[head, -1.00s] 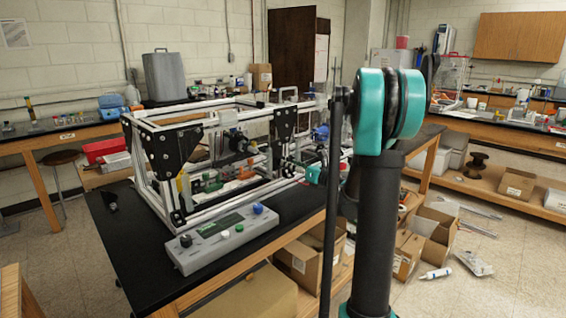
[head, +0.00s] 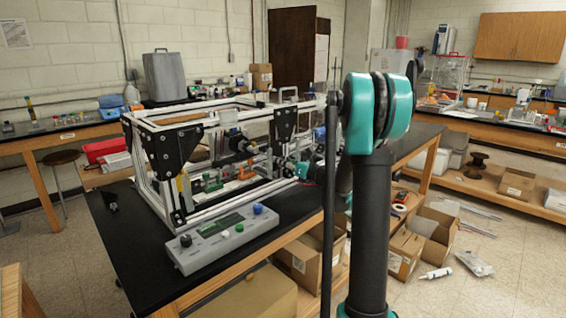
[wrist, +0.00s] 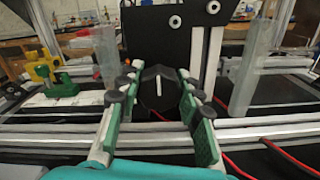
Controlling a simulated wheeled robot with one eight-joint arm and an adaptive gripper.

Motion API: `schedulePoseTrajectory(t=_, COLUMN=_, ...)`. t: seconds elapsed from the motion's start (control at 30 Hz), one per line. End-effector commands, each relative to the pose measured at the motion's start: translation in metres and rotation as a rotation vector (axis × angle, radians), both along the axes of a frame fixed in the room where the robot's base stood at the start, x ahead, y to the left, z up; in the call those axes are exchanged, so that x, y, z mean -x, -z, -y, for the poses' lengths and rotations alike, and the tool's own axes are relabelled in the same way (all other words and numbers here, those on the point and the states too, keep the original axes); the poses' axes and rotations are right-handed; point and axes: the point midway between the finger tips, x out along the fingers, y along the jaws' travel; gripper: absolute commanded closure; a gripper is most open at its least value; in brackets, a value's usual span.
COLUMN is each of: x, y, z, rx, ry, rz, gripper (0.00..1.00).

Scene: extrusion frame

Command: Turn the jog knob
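A black knob (wrist: 158,92) with a white pointer line shows in the wrist view, in front of a black plate on the extrusion frame. The pointer line is nearly upright, leaning slightly. My gripper (wrist: 155,80) is open, with one green-and-grey finger on each side of the knob in the picture. I cannot tell whether the fingertips touch it. In the head view my gripper's teal body is at the right side of the extrusion frame (head: 150,196), partly hidden by my arm. The knob is not clearly visible there.
A grey control box (head: 218,238) with several coloured knobs lies on the black bench before the frame. A yellow-and-green clamp-like part (wrist: 52,78) is at left in the wrist view, a clear cylinder (wrist: 252,70) at right. Red wires (wrist: 275,150) run near the lower rail.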

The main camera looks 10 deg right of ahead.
Motion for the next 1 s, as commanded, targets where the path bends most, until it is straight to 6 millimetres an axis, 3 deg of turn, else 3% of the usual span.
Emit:
schedulePoseTrajectory(t=0.47, x=0.0003, y=-0.0001, z=-0.0001, rx=0.081, ry=0.000, rz=0.059, gripper=0.93)
schedulePoseTrajectory(t=1.0, x=0.0012, y=0.0001, z=-0.0011, rx=0.464, ry=0.000, rz=0.337, gripper=0.93)
